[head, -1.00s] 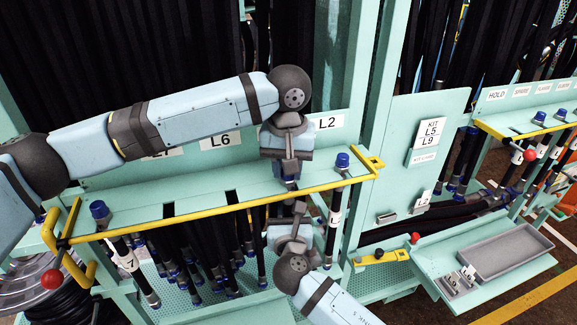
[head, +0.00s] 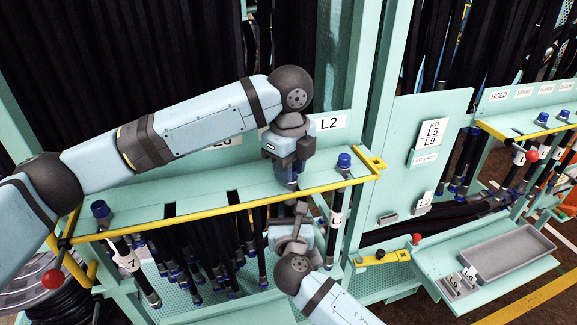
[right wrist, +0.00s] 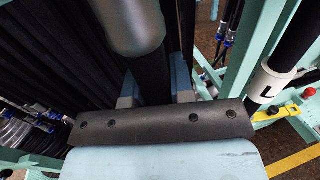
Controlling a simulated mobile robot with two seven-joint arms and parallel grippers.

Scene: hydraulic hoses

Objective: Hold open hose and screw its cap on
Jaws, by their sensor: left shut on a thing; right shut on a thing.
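My left gripper (head: 284,176) points down over the rack's front shelf, under the L2 label, and is shut on a small blue cap (head: 283,182), mostly hidden by the fingers. My right gripper (head: 298,212) is just below the shelf's front edge and is shut on a black hose. In the right wrist view, the hose (right wrist: 152,80) stands between the fingers, with a grey metal end fitting (right wrist: 132,24) above them. Whether the cap touches the hose end is hidden from view.
The teal shelf (head: 145,207) has a yellow front rail (head: 215,211) close to both grippers. Several hoses hang below. A grey tray (head: 508,252) lies on the right-hand ledge.

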